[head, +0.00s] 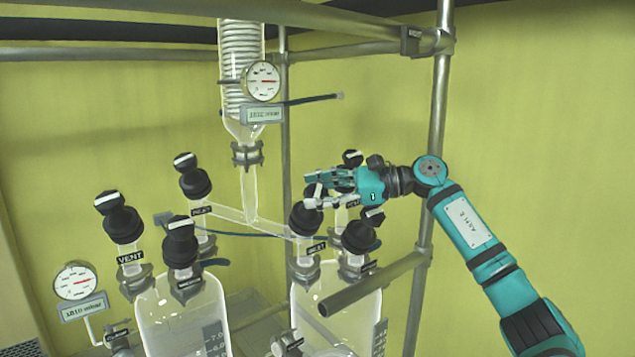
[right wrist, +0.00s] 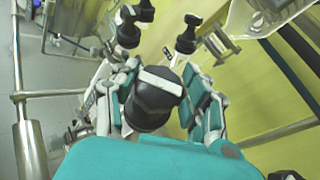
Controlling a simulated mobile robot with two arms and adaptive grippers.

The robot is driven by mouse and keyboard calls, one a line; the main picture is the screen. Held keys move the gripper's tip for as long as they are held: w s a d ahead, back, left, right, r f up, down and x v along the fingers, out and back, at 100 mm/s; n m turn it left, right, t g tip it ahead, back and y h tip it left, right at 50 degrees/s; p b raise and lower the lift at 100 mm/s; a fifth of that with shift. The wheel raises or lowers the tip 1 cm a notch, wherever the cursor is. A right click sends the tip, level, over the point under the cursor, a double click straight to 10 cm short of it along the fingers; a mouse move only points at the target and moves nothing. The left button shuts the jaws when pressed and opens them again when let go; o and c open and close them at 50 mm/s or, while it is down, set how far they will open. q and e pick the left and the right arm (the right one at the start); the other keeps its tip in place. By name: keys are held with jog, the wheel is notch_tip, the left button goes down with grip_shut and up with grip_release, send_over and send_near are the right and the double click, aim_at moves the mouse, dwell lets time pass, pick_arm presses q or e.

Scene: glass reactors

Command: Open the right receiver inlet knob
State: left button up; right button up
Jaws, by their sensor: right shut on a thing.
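The right receiver (head: 338,303) is a clear glass vessel at the lower middle of the head view. Its inlet knob (head: 307,219) is black and stands above a label that seems to read INLET (head: 316,247). My right gripper (head: 318,192) reaches in from the right and is shut on the top of this knob, hiding part of it. In the right wrist view the black knob (right wrist: 153,100) with a white bar on top sits between the two fingers of the gripper (right wrist: 165,85). My left gripper is not in view.
Other black knobs stand close by on the right receiver (head: 361,236) and on the left receiver (head: 181,243). A glass condenser (head: 240,60) with a gauge (head: 262,81) hangs above. Metal frame pipes (head: 372,284) cross in front and at right.

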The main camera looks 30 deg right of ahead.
jog(key=n+g+p, duration=0.1)
jog(key=n+g+y+p, duration=0.1)
jog(key=n+g, duration=0.1)
jog(key=shift+r+p, duration=0.4)
jog(key=shift+n+g+p, duration=0.6)
jog(key=shift+n+g, duration=0.3)
jog(key=shift+n, duration=0.1)
jog(key=shift+f+n+g+p, duration=0.2)
jog(key=shift+n+g+p, duration=0.15)
jog(key=shift+n+g, duration=0.8)
jog(key=shift+f+n+g+h, duration=0.15)
jog(key=shift+n+g+h, duration=0.25)
jog(key=shift+n+g, duration=0.3)
jog(key=shift+g, duration=0.25)
jog(key=o, duration=1.2)
jog(key=shift+f, duration=0.1)
